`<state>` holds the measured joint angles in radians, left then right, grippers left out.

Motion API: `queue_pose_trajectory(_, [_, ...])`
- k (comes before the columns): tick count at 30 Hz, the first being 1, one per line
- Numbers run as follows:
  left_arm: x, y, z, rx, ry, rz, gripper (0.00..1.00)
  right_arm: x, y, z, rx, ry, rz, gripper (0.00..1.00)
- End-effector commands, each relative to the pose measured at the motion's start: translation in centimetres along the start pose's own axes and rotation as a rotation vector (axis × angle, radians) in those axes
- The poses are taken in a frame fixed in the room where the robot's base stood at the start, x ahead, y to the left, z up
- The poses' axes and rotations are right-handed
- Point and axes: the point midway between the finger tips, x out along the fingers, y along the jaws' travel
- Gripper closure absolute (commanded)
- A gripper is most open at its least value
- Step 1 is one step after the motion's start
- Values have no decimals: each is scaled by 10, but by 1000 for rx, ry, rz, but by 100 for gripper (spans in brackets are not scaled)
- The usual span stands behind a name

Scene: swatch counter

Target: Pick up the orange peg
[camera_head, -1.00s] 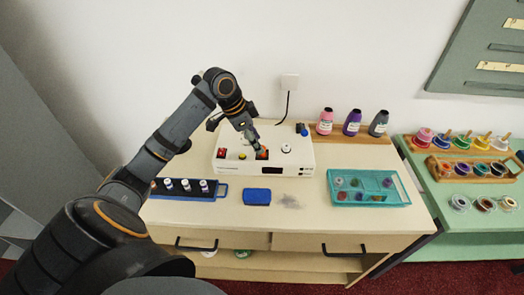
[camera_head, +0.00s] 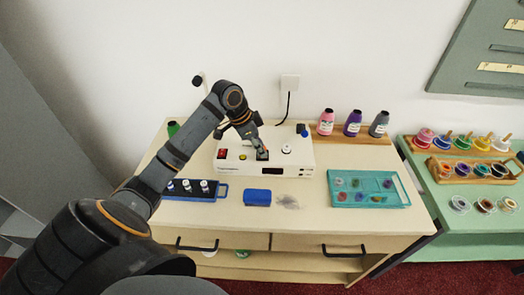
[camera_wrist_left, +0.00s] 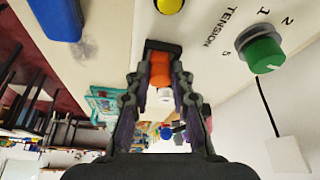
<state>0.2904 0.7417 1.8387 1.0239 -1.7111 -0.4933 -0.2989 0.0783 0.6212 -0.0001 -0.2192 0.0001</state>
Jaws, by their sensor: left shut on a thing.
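The orange peg (camera_wrist_left: 160,70) shows between the fingers of my left gripper (camera_wrist_left: 160,82) in the left wrist view. The fingers are shut on it, one on each side. In the head view my left gripper (camera_head: 262,153) is low over the front of the white control box (camera_head: 232,167), and only a speck of orange shows there. A dark piece lies at the far end of the peg in the wrist view. I cannot tell whether the peg is clear of the box. My right gripper is not in view.
The box carries a yellow button (camera_head: 242,157), a red switch (camera_head: 221,153) and a white knob (camera_head: 286,149). A blue block (camera_head: 257,196), a teal tray (camera_head: 368,203) and a blue rack (camera_head: 222,189) lie in front. Several bottles (camera_head: 352,124) stand behind right.

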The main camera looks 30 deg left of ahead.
Motion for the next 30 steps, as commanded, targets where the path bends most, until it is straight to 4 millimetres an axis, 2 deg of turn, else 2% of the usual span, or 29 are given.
queue_pose_trajectory(5, [-6, 0, -3, 1, 0, -1, 95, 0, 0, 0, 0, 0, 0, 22])
queue_pose_trajectory(10, [-32, -1, -14, 2, 3, -5, 95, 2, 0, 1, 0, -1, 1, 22])
queue_pose_trajectory(17, [-86, 50, -31, 7, 3, -7, 95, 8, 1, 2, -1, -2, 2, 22])
queue_pose_trajectory(21, [-102, 90, -34, 6, 1, -3, 95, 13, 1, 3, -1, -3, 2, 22])
queue_pose_trajectory(24, [-113, 112, -37, 4, 2, -1, 95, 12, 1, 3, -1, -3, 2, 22])
queue_pose_trajectory(30, [-124, 136, -39, 0, 1, 1, 95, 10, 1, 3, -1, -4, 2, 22])
